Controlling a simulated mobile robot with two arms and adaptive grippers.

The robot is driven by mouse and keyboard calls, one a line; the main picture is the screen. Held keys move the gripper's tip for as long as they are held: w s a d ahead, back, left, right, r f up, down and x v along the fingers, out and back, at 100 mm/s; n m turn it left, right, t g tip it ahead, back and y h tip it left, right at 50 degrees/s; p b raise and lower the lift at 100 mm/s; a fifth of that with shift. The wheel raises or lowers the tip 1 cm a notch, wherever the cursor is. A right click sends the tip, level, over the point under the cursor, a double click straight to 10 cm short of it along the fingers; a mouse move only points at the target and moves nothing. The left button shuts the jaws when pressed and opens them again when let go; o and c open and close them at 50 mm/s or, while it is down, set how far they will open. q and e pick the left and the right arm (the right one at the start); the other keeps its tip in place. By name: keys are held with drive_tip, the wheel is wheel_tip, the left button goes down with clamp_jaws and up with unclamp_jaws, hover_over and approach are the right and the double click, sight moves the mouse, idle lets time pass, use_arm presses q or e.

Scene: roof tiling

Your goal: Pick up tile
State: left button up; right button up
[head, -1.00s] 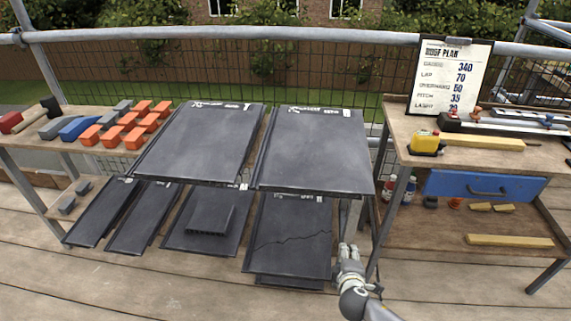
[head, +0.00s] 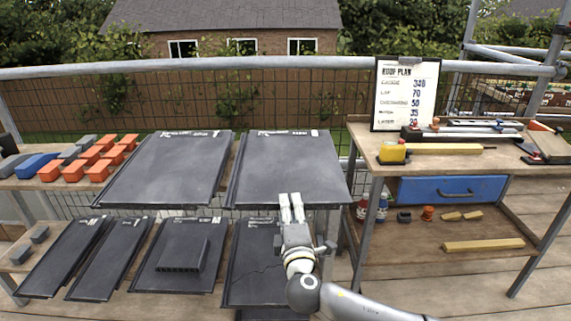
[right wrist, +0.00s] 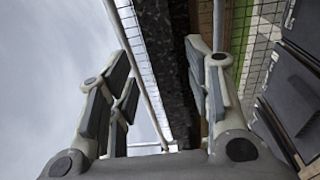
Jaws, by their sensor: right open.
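Two large dark grey tiles lie side by side on the upper rack, the left tile (head: 165,170) and the right tile (head: 285,165). My right gripper (head: 291,196) is at the front edge of the right tile, overlapping it in the head view. In the right wrist view the gripper (right wrist: 162,75) is open, with a dark speckled edge (right wrist: 182,75), likely this tile's, between its fingers. Contact cannot be told. On the lower level are two narrow tiles (head: 62,258) (head: 110,260), a tile with a raised block (head: 180,258) and a cracked tile (head: 250,275), partly hidden by my arm. My left gripper is not in view.
Orange blocks (head: 95,155) sit left. A railing (head: 300,62) and mesh fence run behind.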

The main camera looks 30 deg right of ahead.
drive_tip(key=x, duration=0.5)
drive_tip(key=shift+a+f+b, duration=0.25)
drive_tip(key=shift+f+b, duration=0.05)
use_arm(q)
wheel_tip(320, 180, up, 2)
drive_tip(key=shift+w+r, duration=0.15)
use_arm(e)
drive_tip(key=shift+w, duration=0.15)
drive_tip(key=c, duration=0.9)
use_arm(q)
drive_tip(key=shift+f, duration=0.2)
use_arm(e)
clamp_jaws()
drive_tip(key=shift+r, duration=0.2)
